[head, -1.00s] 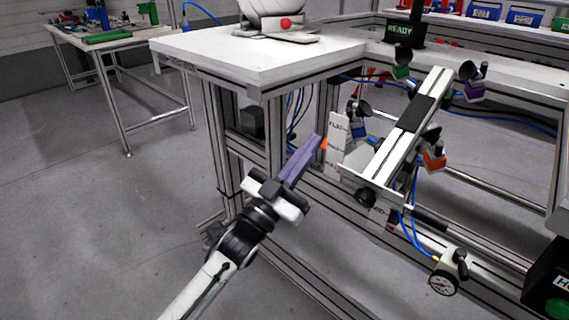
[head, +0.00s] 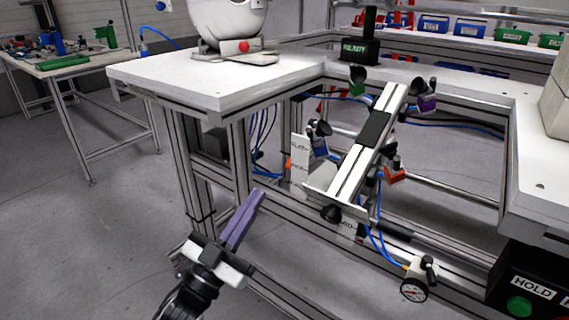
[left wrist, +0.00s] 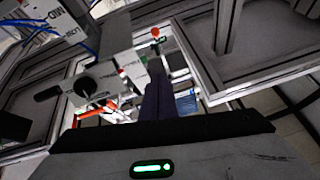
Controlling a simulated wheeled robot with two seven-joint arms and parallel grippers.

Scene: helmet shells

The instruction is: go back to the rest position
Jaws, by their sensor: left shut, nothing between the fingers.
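My left gripper (head: 243,219) is in the lower left of the head view, in front of the workbench frame. Its purple fingers are shut together with nothing between them. They point up and to the right, below the white tabletop (head: 185,82) and left of the tilted rail fixture (head: 357,160). The fingers also show in the left wrist view (left wrist: 158,98), pointing away from the camera. My right gripper is not in view.
The tilted rail carries several suction cups and blue hoses. A white helmet shell (head: 228,22) stands on the tabletop. A side table (head: 70,68) is at the far left; open floor lies before it.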

